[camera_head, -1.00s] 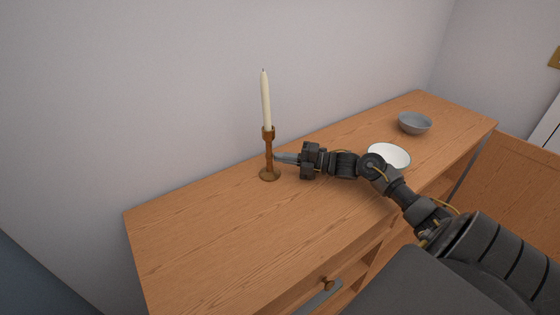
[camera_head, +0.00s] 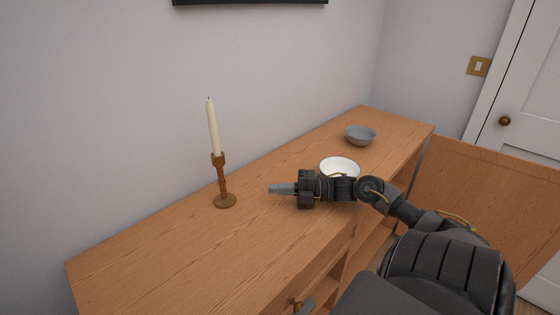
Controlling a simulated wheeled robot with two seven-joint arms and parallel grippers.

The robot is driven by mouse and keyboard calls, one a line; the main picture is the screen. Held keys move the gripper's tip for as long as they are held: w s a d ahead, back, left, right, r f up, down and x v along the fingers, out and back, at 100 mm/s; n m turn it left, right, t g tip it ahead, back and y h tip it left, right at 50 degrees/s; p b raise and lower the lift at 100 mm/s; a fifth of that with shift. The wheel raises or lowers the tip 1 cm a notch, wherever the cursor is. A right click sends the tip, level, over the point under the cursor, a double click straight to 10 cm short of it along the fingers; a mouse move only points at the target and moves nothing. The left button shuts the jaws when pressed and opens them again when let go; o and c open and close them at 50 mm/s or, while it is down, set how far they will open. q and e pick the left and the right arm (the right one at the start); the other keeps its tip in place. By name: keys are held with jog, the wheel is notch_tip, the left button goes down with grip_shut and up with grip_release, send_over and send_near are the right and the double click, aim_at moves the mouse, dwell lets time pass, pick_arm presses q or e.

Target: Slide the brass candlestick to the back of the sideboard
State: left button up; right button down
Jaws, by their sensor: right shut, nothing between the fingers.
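The brass candlestick (camera_head: 222,181) stands upright on the wooden sideboard (camera_head: 170,255), close to the wall along its back edge. A tall cream candle (camera_head: 213,128) stands in it. My right gripper (camera_head: 271,189) is shut and empty, low over the sideboard top. Its tips point left toward the candlestick, with a clear gap between them.
A white bowl (camera_head: 340,166) sits just behind my right wrist. A grey bowl (camera_head: 361,134) stands farther along toward the right end. An open wooden door panel (camera_head: 490,200) is at the right. The sideboard's left part is clear.

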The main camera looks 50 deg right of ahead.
jog(key=shift+s+d, duration=0.1)
jog(key=shift+w+a+r+p, duration=0.1)
jog(key=shift+w+a+p, duration=0.1)
jog(key=shift+p, duration=0.1)
jog(key=t+h+p, duration=0.1)
jog(key=p, duration=0.5)
send_near(221, 179)
jog(key=s+f, duration=0.1)
jog(key=s+a, duration=0.1)
jog(key=s, duration=0.1)
jog(key=shift+a+f+m, duration=0.1)
jog(key=shift+f+m, duration=0.2)
jog(key=shift+f, duration=0.1)
jog(key=a+p, duration=0.1)
jog(key=s+a+m+h+p, duration=0.1)
jog(key=p, duration=0.1)
jog(key=s+a+t+h+p, duration=0.1)
jog(key=shift+s+a+f+m+p, duration=0.2)
jog(key=shift+s+f+m+p, duration=0.1)
jog(key=shift+m, duration=0.1)
jog(key=shift+s+a+f+m+t+h+p, duration=0.1)
jog(key=shift+s+m+t+h+p, duration=0.1)
jog(key=shift+s+h, duration=0.1)
jog(key=shift+s+a+f+m+t+h+p, duration=0.1)
jog(key=shift+s+f+m+t+h+p, duration=0.1)
jog(key=shift+s+h, duration=0.15)
